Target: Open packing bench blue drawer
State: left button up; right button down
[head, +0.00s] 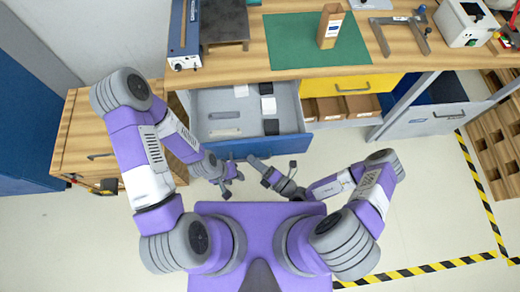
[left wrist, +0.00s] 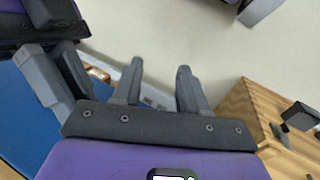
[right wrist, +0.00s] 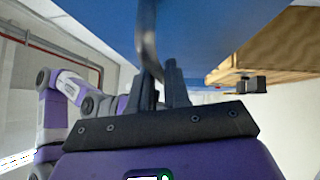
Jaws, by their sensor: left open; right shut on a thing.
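The blue drawer (head: 265,148) of the packing bench is pulled well out, and its grey inside shows in the head view. Its blue front fills the top of the right wrist view (right wrist: 215,35). My right gripper (head: 257,164) is at the drawer's front. In the right wrist view it is shut on the curved metal handle (right wrist: 147,35). My left gripper (head: 231,179) is open and empty, just in front of the drawer front and left of the right gripper. Its spread fingers show in the left wrist view (left wrist: 158,80).
The drawer holds several small white, grey and black items (head: 268,104). A yellow drawer (head: 350,85) is to the right, above cardboard boxes (head: 345,107). A wooden cabinet (head: 95,140) stands left. The bench top carries a green mat (head: 290,45).

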jog(key=shift+s, duration=0.35)
jog(key=c, duration=1.2)
grip_release()
jog(key=shift+o, duration=0.2)
jog(key=shift+d, duration=0.1)
jog(key=v, duration=0.7)
jog(key=shift+s+d, duration=0.15)
jog(key=shift+d, duration=0.05)
